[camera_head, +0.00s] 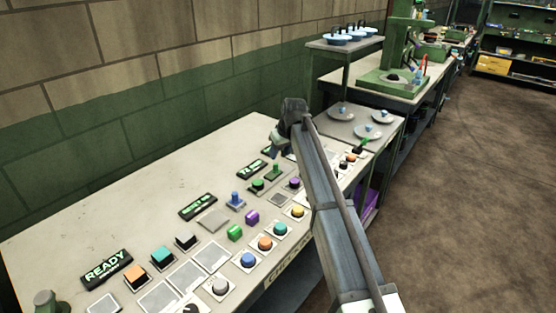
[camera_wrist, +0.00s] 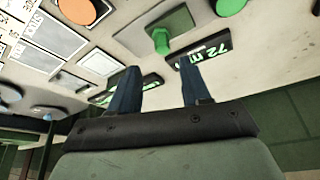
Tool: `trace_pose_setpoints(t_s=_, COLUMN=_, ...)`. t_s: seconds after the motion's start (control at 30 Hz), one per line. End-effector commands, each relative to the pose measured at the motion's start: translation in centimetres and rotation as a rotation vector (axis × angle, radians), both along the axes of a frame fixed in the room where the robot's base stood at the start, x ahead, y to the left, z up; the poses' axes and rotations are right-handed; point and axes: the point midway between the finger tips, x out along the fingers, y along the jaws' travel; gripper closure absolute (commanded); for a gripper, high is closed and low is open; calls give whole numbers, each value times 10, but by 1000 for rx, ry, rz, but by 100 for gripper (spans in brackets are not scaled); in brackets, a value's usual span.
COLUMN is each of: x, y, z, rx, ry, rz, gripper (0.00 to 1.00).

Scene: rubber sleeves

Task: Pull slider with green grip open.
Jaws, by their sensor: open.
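A small green grip (camera_head: 275,169) stands up from a flat grey-green plate on the sloped control panel (camera_head: 80,210). The green grip also shows in the wrist view (camera_wrist: 160,40), just beyond my fingertips on its plate (camera_wrist: 178,24). My gripper (camera_head: 276,146) is over the back part of the panel, close to the green grip. In the wrist view my gripper (camera_wrist: 159,68) has its two dark blue fingers apart, with nothing between them. The fingers do not appear to touch the grip. I cannot tell their height above the panel.
A green round button (camera_head: 257,184) and a purple one (camera_head: 294,183) are near the grip. A blue grip (camera_head: 236,198) stands nearer the camera. Black display signs (camera_head: 198,207) line the back. Green (camera_head: 235,232) and purple (camera_head: 252,217) blocks also stick up.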

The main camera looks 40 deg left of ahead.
Motion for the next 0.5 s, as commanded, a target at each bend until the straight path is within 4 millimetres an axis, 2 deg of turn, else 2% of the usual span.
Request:
trace_pose_setpoints(t_s=0.03, x=-2, y=-4, z=10, rx=1, ry=-2, rz=0, gripper=53)
trace_pose_setpoints(t_s=0.2, x=-6, y=-14, z=36, rx=1, ry=-2, rz=0, gripper=53)
trace_pose_setpoints(t_s=0.5, x=-8, y=-22, z=57, rx=1, ry=-1, rz=-1, gripper=53)
